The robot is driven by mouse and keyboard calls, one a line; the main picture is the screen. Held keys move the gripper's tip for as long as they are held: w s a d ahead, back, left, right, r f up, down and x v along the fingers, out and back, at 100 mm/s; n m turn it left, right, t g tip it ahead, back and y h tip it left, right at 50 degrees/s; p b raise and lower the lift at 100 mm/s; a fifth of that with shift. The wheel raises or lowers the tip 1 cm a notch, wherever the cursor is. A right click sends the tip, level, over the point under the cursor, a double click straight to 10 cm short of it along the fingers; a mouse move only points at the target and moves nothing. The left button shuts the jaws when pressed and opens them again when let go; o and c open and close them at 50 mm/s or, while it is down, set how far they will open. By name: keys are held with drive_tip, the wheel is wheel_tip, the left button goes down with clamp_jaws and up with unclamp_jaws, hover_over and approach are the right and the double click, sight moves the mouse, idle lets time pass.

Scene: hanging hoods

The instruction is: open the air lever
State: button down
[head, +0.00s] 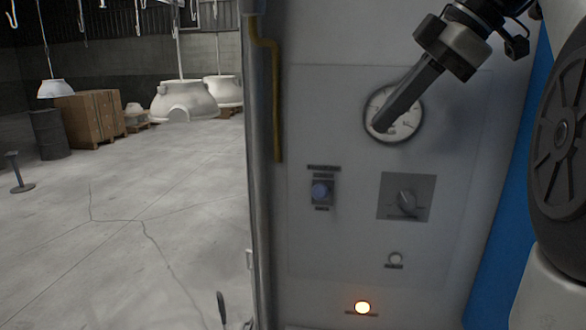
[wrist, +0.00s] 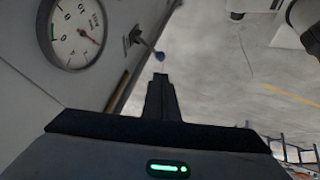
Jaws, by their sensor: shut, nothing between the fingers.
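A lever with a blue knob (head: 321,190) sits on a small dark plate with labels on the grey panel in the head view. I take it to be the air lever; its labels are too small to read. In the wrist view the lever (wrist: 159,56) sticks out from the panel, its knob beyond my fingertips. My gripper (head: 381,124) is shut and empty, up and to the right of the lever, in front of the gauge. It also shows in the wrist view (wrist: 160,77). It appears apart from the lever.
A round gauge (head: 405,114) is partly hidden behind my fingers. A rotary switch (head: 406,201), a small round button (head: 396,258) and a lit lamp (head: 362,307) are lower on the panel. A yellow pipe (head: 277,100) runs along its left edge. Open floor (head: 130,235) lies left.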

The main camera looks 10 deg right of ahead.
sight(324, 186)
drive_tip(key=x, duration=1.4)
drive_tip(key=shift+b, duration=0.3)
drive_tip(key=shift+w, duration=0.1)
